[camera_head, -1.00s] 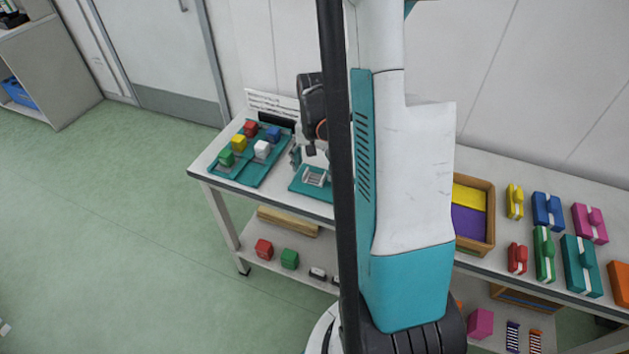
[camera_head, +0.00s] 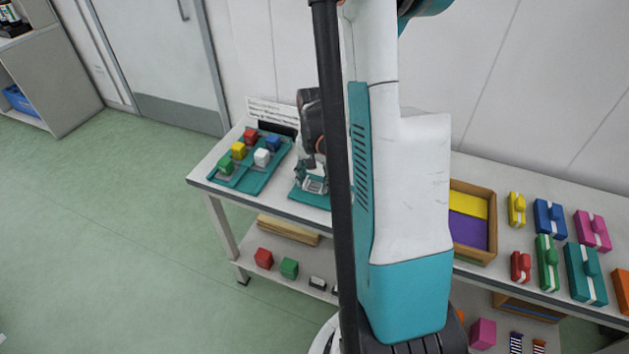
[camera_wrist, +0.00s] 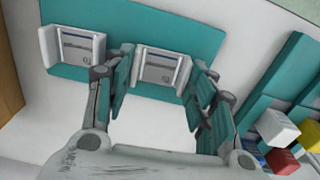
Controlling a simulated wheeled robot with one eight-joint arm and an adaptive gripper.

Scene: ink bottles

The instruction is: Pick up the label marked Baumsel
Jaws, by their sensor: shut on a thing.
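In the wrist view, a white label block (camera_wrist: 160,66) with printed lines sits between the two fingers of my gripper (camera_wrist: 163,75). The fingers are shut on its two sides. It is over the teal tray (camera_wrist: 205,38). A second, similar white label block (camera_wrist: 78,48) lies on the tray to the left, clear of the fingers. The print on both is too small to read, so I cannot tell which says Baumsel. In the head view, my gripper (camera_head: 313,181) is low over the teal tray (camera_head: 318,202), and it hides the labels there.
A white text card (camera_head: 272,108) stands behind. A wooden box (camera_head: 490,220) and several coloured blocks are on the table at right. A lower shelf (camera_head: 300,280) holds more blocks.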

